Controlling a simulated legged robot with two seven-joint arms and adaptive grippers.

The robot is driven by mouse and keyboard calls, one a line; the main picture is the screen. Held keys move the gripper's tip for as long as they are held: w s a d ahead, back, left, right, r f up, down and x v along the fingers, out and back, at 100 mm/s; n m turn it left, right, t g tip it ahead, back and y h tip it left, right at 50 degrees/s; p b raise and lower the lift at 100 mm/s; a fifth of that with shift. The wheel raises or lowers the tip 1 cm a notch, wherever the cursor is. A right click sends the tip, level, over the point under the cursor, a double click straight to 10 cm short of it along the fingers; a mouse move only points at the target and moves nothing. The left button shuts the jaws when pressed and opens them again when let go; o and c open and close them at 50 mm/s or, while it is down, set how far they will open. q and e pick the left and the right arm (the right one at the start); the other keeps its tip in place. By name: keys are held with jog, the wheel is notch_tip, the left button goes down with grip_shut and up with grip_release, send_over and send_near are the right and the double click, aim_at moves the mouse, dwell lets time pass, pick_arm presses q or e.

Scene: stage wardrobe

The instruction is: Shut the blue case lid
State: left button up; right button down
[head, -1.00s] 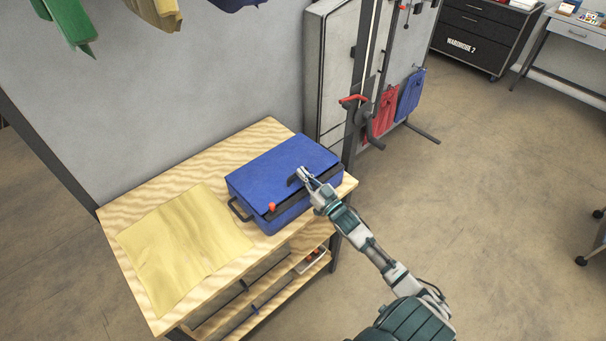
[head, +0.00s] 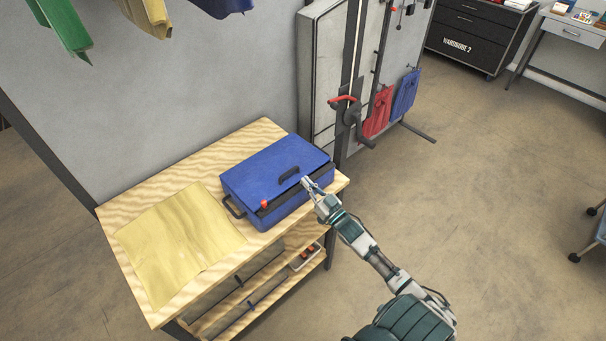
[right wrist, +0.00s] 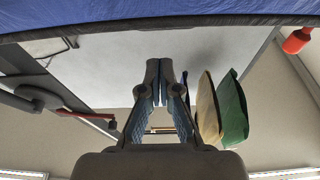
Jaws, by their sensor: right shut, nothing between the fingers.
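The blue case (head: 282,210) stands on the wooden table, with a side handle and a red knob (head: 264,204) near its front left corner. Its blue lid (head: 262,172) lies low over it, with a black handle (head: 289,177) on it. A dark strip shows along the lid's front edge; I cannot tell if the lid is fully down. My right gripper (head: 306,182) is shut and empty, at the case's front edge just right of the lid handle; contact is unclear. In the right wrist view, its fingers (right wrist: 161,75) are together, below a blue surface. My left gripper is not in view.
A yellow cloth (head: 180,240) lies on the table (head: 137,206) left of the case. A grey cabinet (head: 322,70) and a rack with a red-handled crank (head: 347,108) stand behind it. Garments (head: 150,15) hang at upper left.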

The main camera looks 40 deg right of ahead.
jog(key=s+r+g+p, duration=0.4)
jog(key=r+p, duration=0.3)
jog(key=p, duration=0.1)
jog(key=w, duration=0.3)
jog(key=w+f, duration=0.1)
jog(key=w, duration=0.2)
jog(key=w+a, duration=0.1)
jog(key=w, duration=0.2)
jog(key=shift+w+f, duration=0.2)
jog(key=shift+w, duration=0.1)
notch_tip(320, 180, down, 3)
jog(key=shift+w+a+r, duration=0.1)
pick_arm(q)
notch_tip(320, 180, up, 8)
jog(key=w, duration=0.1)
pick_arm(e)
jog(key=shift+f, duration=0.65)
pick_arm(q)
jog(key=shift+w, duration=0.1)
